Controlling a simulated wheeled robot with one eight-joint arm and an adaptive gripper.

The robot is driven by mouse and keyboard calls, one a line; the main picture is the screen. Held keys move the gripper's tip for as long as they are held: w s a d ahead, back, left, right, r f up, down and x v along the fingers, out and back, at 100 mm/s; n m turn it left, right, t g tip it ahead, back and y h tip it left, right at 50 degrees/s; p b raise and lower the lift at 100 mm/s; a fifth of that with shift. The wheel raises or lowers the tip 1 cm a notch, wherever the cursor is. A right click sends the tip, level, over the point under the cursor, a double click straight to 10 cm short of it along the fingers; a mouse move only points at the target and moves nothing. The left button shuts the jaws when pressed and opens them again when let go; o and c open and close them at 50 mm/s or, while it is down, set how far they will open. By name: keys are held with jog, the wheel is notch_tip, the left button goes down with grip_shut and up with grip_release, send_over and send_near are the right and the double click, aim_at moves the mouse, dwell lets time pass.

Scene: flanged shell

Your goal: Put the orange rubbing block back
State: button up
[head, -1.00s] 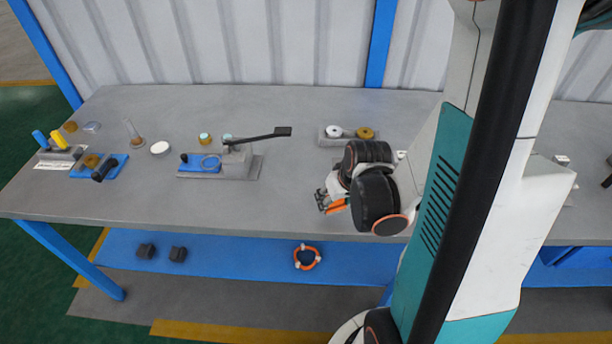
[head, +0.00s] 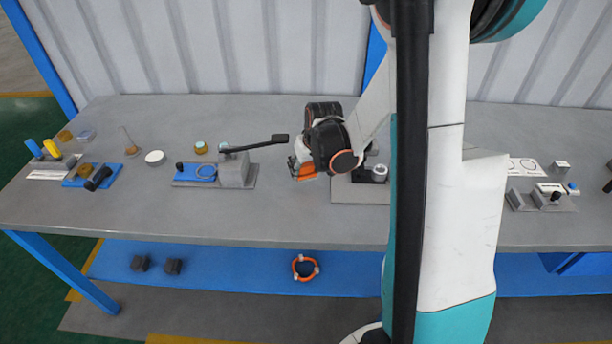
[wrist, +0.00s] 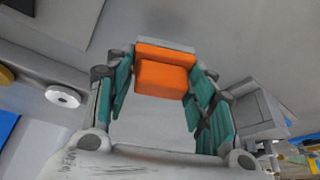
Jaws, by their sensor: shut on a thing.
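The orange rubbing block (wrist: 162,76) is between the fingers of my gripper (wrist: 160,85) in the wrist view. The teal finger pads lie on its left and right sides, and a grey strip shows along its far edge. In the head view the block (head: 308,172) shows as a small orange patch under my gripper (head: 303,168), which hangs above the middle of the bench, right of the black-handled lever press (head: 237,170). Most of the gripper is hidden by my wrist there. How high the block is above the bench is hard to tell.
The grey bench (head: 270,220) is clear in front of my gripper. Tools on a blue plate (head: 95,176) stand at the left. A small fixture (head: 541,197) stands at the right. My arm hides part of the bench. An orange ring (head: 305,267) lies on the lower blue shelf.

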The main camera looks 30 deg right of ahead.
aim_at(307, 171)
jog(key=shift+s+f+b, duration=0.1)
jog(key=shift+f+b, duration=0.35)
jog(key=shift+f, duration=1.05)
jog(key=shift+f, duration=0.1)
jog(key=o, duration=1.1)
jog(key=shift+s+r, duration=0.1)
jog(key=shift+r, duration=0.4)
jog(key=p+v, duration=0.4)
jog(key=v, duration=0.7)
jog(key=shift+r, duration=0.1)
